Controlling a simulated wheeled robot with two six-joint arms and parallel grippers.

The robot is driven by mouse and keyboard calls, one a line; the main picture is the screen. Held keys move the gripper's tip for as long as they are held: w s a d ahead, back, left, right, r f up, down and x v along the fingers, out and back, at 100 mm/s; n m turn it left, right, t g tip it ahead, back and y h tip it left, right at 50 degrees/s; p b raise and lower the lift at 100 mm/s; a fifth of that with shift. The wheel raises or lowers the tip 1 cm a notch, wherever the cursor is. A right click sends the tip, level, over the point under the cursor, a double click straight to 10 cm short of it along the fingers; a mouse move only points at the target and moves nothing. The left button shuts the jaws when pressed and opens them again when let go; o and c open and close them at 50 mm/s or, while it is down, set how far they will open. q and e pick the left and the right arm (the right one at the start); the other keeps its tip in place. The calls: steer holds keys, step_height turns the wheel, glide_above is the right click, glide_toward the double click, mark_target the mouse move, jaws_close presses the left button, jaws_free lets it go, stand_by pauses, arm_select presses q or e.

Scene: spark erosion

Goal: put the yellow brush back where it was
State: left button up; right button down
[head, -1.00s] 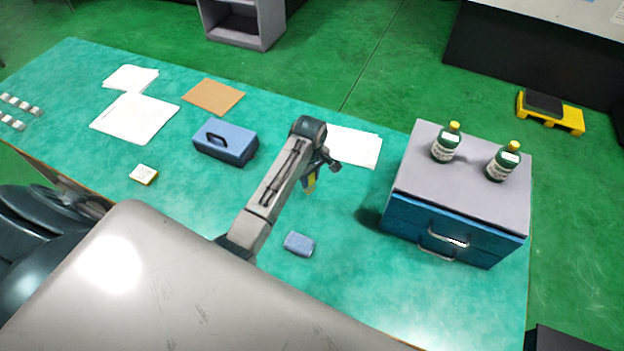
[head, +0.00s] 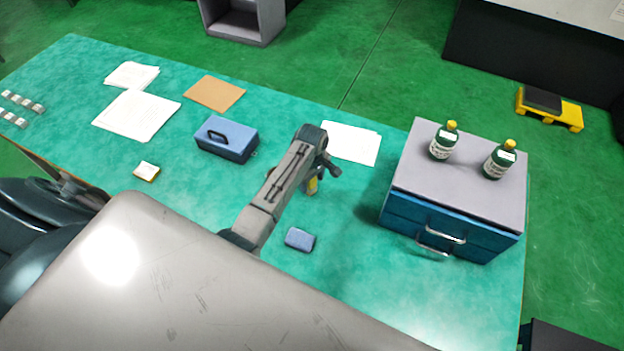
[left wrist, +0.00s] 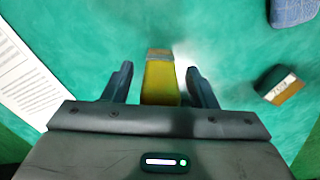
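The yellow brush (left wrist: 161,82) shows in the left wrist view between the fingers of my left gripper (left wrist: 160,72), with a narrow gap on each side. A grey-brown band crosses its far end. In the head view a short yellow part of the brush (head: 312,186) shows under my left gripper (head: 317,176); my arm hides the rest. I cannot tell whether the brush stands or lies. My left gripper is open around it, pointing down. My right gripper is in no view.
A blue sponge-like block (head: 300,239) lies near the gripper; a small labelled block (left wrist: 282,85) shows in the wrist view. Paper (head: 350,143) lies behind. A drawer unit (head: 458,188) with two green bottles stands right, a blue case (head: 232,146) left.

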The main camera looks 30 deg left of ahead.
arm_select(q)
steer(key=shift+r, duration=0.3)
step_height(320, 180, up, 10)
steer(key=b, duration=0.4)
steer(key=shift+r, duration=0.85)
